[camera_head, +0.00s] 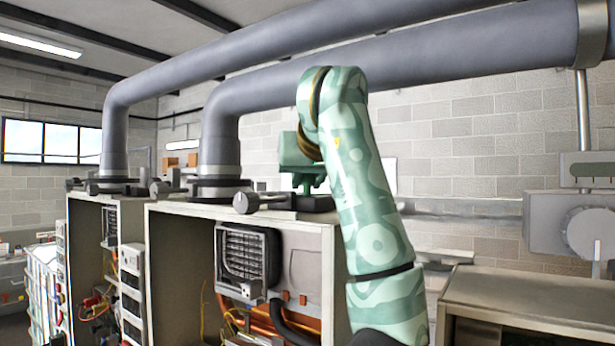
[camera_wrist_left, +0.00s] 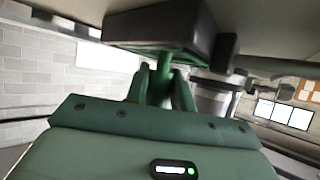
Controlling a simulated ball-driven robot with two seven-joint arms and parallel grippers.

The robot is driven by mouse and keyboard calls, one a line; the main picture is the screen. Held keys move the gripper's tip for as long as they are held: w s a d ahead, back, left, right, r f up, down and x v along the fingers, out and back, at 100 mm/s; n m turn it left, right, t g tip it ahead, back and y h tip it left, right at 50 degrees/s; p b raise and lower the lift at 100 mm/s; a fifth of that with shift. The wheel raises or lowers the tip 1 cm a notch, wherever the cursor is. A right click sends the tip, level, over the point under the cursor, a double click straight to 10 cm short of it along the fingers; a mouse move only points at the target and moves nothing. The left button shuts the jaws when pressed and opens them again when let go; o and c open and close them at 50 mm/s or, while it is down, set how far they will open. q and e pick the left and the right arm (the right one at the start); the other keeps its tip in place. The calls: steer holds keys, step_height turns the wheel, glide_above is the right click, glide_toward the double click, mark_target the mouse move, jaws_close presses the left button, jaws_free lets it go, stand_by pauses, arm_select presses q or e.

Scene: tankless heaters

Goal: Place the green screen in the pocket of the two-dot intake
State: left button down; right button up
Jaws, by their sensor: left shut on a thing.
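My left gripper (camera_head: 303,180) points down over a dark square intake block (camera_head: 312,203) on top of the nearer heater cabinet. In the left wrist view, which is upside down, my gripper's fingers (camera_wrist_left: 162,98) are shut on the green stem of the green screen (camera_wrist_left: 157,72). The screen's green edge shows along the open face of the dark intake block (camera_wrist_left: 160,25). How deep it sits in the pocket is hidden. No dots can be read on the block. My right gripper is out of view.
Large grey pipes (camera_head: 219,140) rise from the cabinet tops close to my left gripper. A second open cabinet (camera_head: 85,240) is farther left. A beige cabinet (camera_head: 520,295) is at lower right.

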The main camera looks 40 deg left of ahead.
arm_select(q)
steer(key=shift+f, duration=0.1)
steer(key=c, duration=1.2)
jaws_free()
steer(key=shift+s, duration=0.1)
steer(key=shift+r, duration=0.2)
steer(key=shift+s+d+r, duration=0.1)
steer(key=shift+s+d, duration=0.05)
steer(key=shift+d, duration=0.15)
steer(key=b+v, duration=0.4)
steer(key=v, duration=0.7)
steer(key=shift+s, duration=0.1)
steer(key=shift+d, duration=0.15)
